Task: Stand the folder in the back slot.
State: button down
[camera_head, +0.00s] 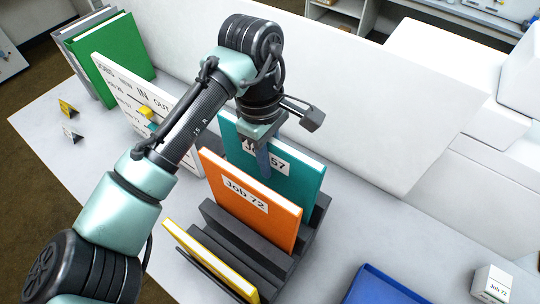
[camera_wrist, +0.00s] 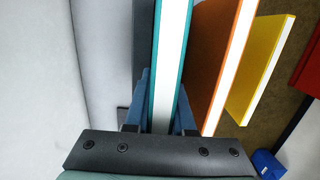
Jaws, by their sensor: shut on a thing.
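The teal folder (camera_head: 304,182) stands upright at the back of the dark grey slotted rack (camera_head: 240,238). Its label ends in "57" and is partly covered by a finger. My gripper (camera_head: 262,160) is shut on the folder's top edge from above. In the wrist view the teal folder (camera_wrist: 170,55) runs between my two fingers. Its lower edge is hidden behind the orange folder (camera_head: 262,222), so I cannot tell whether it rests on the slot floor. The orange folder, labelled "Job 72", stands in a slot in front of it.
A yellow folder (camera_head: 212,264) leans at the front of the rack. A white in/out board (camera_head: 118,92), a green binder (camera_head: 122,52) and grey binders stand at the left. A blue tray (camera_head: 380,288) and a small "Job 72" box (camera_head: 491,284) are at the right. White equipment rises behind.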

jog(key=c, duration=0.8)
grip_release()
jog(key=shift+o, duration=0.2)
jog(key=r, duration=0.4)
jog(key=r+b, duration=0.1)
jog(key=r, duration=0.3)
jog(key=w+a+r+b, duration=0.1)
jog(key=r, duration=0.3)
jog(key=shift+a+r, duration=0.1)
